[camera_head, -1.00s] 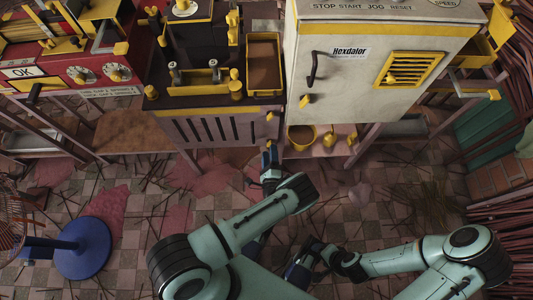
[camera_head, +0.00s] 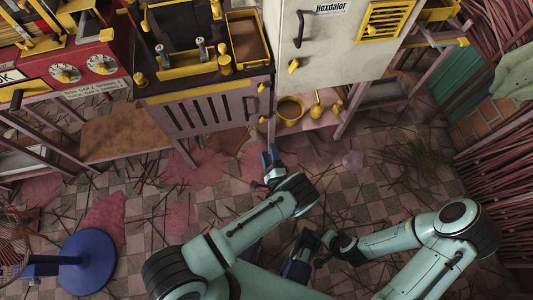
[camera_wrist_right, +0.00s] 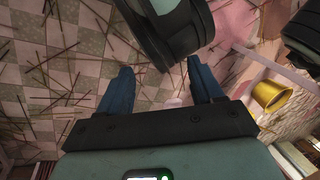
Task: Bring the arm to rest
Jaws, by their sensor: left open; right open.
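My left arm (camera_head: 245,225), pale green with black joints, comes in from the lower left. Its gripper (camera_head: 270,153) reaches up to just in front of the machine bench, seen from above and with nothing visible in it. My right arm (camera_head: 395,240) is folded in from the lower right. Its gripper (camera_head: 298,268) is close beside the left arm and partly hidden by it. In the right wrist view its two blue fingers (camera_wrist_right: 162,82) stand wide apart with nothing between them. A dark arm link of mine passes close beyond the fingers.
A dark machine with a grey slatted front (camera_head: 210,117) and a white cabinet (camera_head: 335,45) stand ahead. A yellow bowl (camera_head: 290,110) sits on the shelf below the cabinet. A blue round base (camera_head: 88,262) stands left. Sticks litter the tiled floor (camera_head: 400,185); reddish bundles (camera_head: 510,190) line the right.

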